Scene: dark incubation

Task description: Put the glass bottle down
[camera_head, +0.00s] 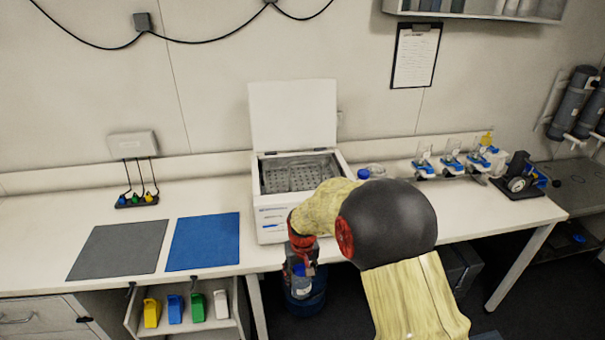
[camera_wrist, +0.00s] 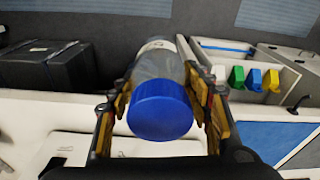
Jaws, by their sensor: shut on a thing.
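The glass bottle (camera_wrist: 160,68) has clear walls and a blue cap (camera_wrist: 160,108). My gripper (camera_wrist: 163,92) is shut on it, with a finger on each side of its body below the cap. In the head view my gripper (camera_head: 300,262) hangs just in front of the bench's front edge, before the white incubator, with the bottle (camera_head: 301,284) low in its grasp. The bottle's base is hidden in the wrist view. The white incubator (camera_head: 272,222) stands on the bench with its lid (camera_head: 293,115) raised. A blue mat (camera_head: 204,242) and a grey mat (camera_head: 119,250) lie to its left.
A blue container (camera_head: 306,306) stands on the floor below my gripper. Several blue-and-white devices (camera_head: 452,158) stand at right. Both mats are bare.

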